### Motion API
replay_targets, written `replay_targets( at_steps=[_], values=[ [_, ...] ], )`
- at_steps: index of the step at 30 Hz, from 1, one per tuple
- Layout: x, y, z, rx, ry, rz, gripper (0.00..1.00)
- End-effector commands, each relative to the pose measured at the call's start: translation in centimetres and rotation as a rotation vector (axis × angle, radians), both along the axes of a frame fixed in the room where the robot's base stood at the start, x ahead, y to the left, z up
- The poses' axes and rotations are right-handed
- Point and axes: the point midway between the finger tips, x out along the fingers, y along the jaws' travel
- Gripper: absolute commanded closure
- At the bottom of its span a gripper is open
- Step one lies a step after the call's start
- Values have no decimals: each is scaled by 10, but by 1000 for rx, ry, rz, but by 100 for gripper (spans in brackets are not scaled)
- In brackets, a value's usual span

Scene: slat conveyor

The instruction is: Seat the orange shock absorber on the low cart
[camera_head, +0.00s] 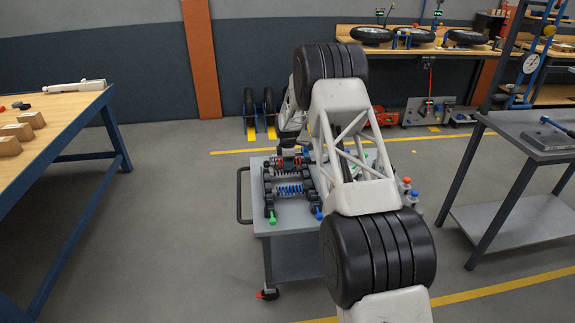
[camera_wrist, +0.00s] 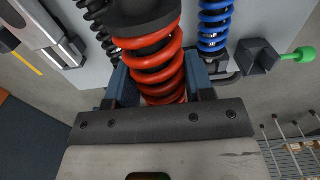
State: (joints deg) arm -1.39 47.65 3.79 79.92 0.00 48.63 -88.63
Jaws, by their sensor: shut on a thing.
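The orange shock absorber (camera_wrist: 155,62), with a red-orange coil and a dark collar, sits between the two blue-grey fingers of my gripper (camera_wrist: 158,88) in the wrist view. My gripper is shut on it. In the head view its coil (camera_head: 287,164) shows low over the low cart (camera_head: 270,229), near the cart's left side. My arm hides part of that area. I cannot tell whether the shock absorber touches its holder. A blue-coil shock absorber (camera_wrist: 215,28) lies beside it and also shows in the head view (camera_head: 289,190). A black-coil one (camera_wrist: 100,28) is on the other side.
A black clamp (camera_wrist: 258,57) with a green tip (camera_wrist: 305,55) is close to the blue coil. A wooden-topped bench (camera_head: 60,112) stands at left and a dark metal table (camera_head: 520,130) at right. Floor left of the cart is clear.

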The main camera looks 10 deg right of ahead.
Motion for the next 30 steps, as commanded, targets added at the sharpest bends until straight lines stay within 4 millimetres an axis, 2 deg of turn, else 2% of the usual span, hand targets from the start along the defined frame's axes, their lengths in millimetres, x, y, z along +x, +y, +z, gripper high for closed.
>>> replay_targets(
  at_steps=[19, 23, 30],
  values=[
    [-4, 0, 1, 0, -1, 0, 93],
    [-13, 0, 3, 0, -1, 0, 93],
    [-44, 0, 7, 0, -1, 0, 93]
  ],
)
